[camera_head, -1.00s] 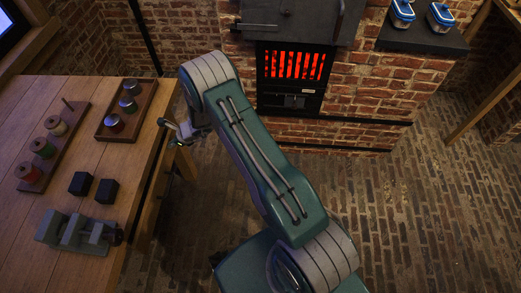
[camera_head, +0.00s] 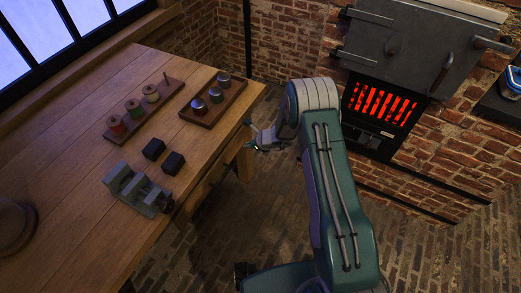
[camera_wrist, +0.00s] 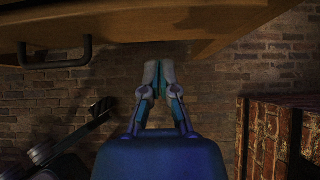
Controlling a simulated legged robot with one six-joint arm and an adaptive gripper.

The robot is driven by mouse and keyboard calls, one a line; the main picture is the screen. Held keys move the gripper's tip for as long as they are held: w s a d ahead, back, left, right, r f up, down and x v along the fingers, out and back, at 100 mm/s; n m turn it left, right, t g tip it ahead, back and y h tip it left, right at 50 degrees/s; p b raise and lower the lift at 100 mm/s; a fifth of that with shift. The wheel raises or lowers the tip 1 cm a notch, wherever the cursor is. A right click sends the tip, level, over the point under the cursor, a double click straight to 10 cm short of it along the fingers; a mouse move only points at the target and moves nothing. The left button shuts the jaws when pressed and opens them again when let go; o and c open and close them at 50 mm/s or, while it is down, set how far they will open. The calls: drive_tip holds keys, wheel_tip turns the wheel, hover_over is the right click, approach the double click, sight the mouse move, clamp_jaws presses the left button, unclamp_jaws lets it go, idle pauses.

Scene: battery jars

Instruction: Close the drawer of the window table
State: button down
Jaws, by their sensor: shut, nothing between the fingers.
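The window table (camera_head: 85,115) is a wooden table at left in the head view, below the window. Its drawer (camera_head: 203,188) is under the table's right-hand edge. In the wrist view, a wooden front (camera_wrist: 120,52) with a dark bar handle (camera_wrist: 57,55) crosses the upper left. I cannot tell how far the drawer stands out. My gripper (camera_head: 256,141) is beside the table edge near its far right corner. In the wrist view, my gripper (camera_wrist: 159,72) has its fingers together and empty, right of the handle and apart from it. Contact with the wood is unclear.
On the table are a tray of jars (camera_head: 214,100), a rack of coloured spools (camera_head: 146,108), two black blocks (camera_head: 163,155) and a grey vise (camera_head: 138,190). A brick furnace (camera_head: 385,105) with a glowing grate stands at right. The brick floor (camera_head: 275,215) beside the table is clear.

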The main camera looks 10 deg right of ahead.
sight(226, 148)
drive_tip(key=v, duration=1)
drive_tip(key=s+a, duration=0.3)
drive_tip(key=s, duration=0.1)
drive_tip(key=x, duration=0.3)
drive_tip(key=r+x, duration=0.1)
drive_tip(key=x, duration=0.3)
drive_tip(key=a+x, duration=0.1)
drive_tip(key=x, duration=0.3)
drive_tip(key=shift+w+a, duration=0.2)
drive_tip(key=shift+w, duration=0.15)
drive_tip(key=shift+w+a, duration=0.4)
drive_tip(key=shift+a, duration=0.15)
drive_tip(key=shift+w+a, duration=0.75)
drive_tip(key=shift+a, duration=0.35)
